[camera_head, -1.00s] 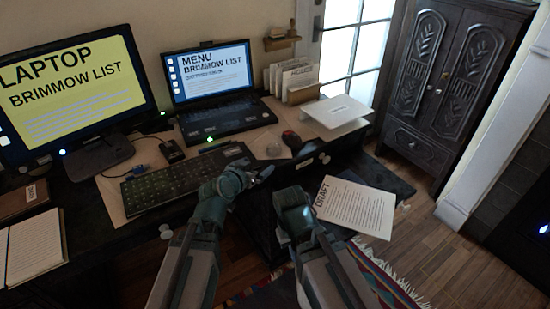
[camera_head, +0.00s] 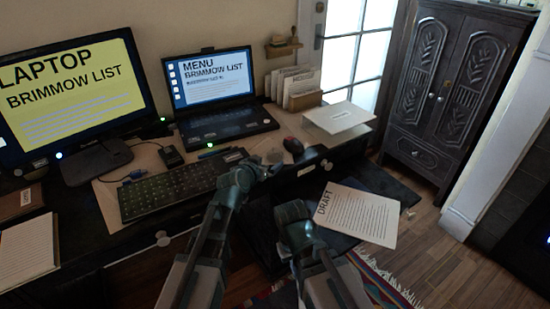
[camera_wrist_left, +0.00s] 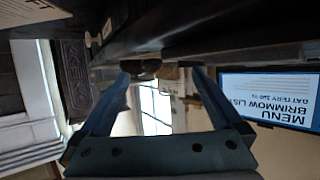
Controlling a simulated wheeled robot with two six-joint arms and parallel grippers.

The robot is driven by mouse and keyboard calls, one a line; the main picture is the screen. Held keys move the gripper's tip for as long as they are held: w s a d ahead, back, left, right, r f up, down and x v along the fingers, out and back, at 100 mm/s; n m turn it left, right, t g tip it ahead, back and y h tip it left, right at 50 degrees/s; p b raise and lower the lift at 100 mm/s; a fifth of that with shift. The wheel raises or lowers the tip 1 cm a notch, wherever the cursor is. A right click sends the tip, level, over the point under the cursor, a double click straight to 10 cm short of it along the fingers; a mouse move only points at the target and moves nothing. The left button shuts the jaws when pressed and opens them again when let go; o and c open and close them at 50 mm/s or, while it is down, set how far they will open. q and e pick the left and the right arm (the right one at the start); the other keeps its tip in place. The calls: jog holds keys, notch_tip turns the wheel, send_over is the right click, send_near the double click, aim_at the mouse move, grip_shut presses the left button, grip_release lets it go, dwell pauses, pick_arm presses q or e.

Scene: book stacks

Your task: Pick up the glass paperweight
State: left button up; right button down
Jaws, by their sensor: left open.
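The glass paperweight (camera_head: 274,156) is a small clear lump on the desk, between the keyboard and the dark red mouse. My left gripper (camera_head: 266,169) is open at the desk's front edge, just in front of the paperweight and apparently empty. In the left wrist view its two fingers (camera_wrist_left: 160,75) are spread wide; a pale, see-through shape shows between them, but I cannot tell if it is the paperweight. My right gripper (camera_head: 293,212) hangs lower, left of the draft sheet; its fingertips are not clear.
The keyboard (camera_head: 180,189) lies left of my left gripper. The mouse (camera_head: 293,145) is close on the right of the paperweight. The laptop (camera_head: 228,123) stands behind. A white raised stand (camera_head: 338,117) is at right. The draft sheet (camera_head: 357,214) lies lower, on a dark surface.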

aim_at(272, 158)
pick_arm(q)
jog(key=b+x, duration=0.1)
jog(key=x, duration=0.4)
jog(key=shift+w+d+b, duration=0.1)
jog(key=shift+d+b, duration=0.05)
jog(key=shift+b, duration=0.25)
jog(key=shift+r, duration=0.1)
grip_shut()
